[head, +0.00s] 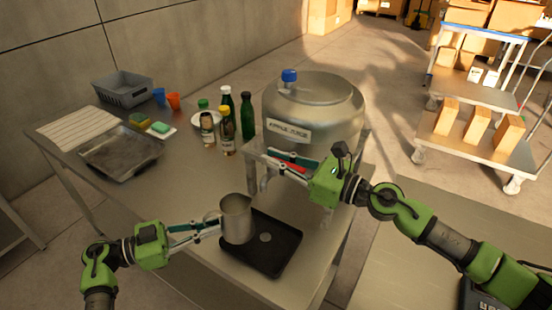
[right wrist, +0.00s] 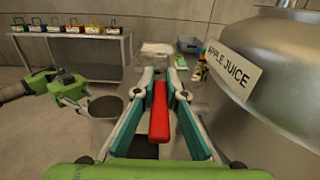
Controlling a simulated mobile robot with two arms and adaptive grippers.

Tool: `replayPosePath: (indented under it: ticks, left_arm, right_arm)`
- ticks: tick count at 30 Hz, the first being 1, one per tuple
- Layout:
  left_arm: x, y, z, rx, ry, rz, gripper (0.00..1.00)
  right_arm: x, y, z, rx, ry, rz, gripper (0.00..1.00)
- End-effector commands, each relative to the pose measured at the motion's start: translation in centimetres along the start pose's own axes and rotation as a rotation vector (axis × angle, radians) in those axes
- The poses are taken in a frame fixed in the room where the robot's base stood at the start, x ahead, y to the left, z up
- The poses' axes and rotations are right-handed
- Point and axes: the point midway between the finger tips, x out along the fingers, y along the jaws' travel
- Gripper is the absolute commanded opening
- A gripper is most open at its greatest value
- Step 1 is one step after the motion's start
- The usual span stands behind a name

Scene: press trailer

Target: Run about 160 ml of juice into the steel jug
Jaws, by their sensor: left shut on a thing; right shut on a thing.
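The steel jug (head: 237,220) is upright at the left part of a black tray-like pad (head: 284,262); I cannot tell whether it touches it. My left gripper (head: 211,224) is shut on the jug at its left, handle side. A large steel juice tank (head: 325,105) labelled "APPLE JUICE" (right wrist: 226,66) stands on a raised stand. My right gripper (head: 274,161) is shut on the red tap lever (right wrist: 159,115) below the label. The jug also shows in the right wrist view (right wrist: 105,106).
Several bottles (head: 247,115) stand left of the tank. A grey basin (head: 120,152), sponges (head: 158,127), cups (head: 173,100) and a grey crate (head: 122,91) are at the table's left and back. Loaded trolleys (head: 470,155) stand on the floor at right. The table's front left is clear.

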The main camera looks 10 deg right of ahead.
Motion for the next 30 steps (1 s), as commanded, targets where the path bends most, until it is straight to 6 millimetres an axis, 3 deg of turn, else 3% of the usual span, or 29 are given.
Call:
replayPosePath:
  ticks: [10, 30]
  left_arm:
    - [0.01, -0.02, -0.11, 0.001, 0.002, 0.0, 0.0]
    - [0.01, -0.02, -0.14, 0.001, 0.002, 0.0, 0.0]
  right_arm:
    - [0.77, 0.99, 1.22, -0.009, -0.02, -0.052, 0.0]
    - [0.28, 0.63, 0.87, 0.002, -0.021, -0.36, 0.0]
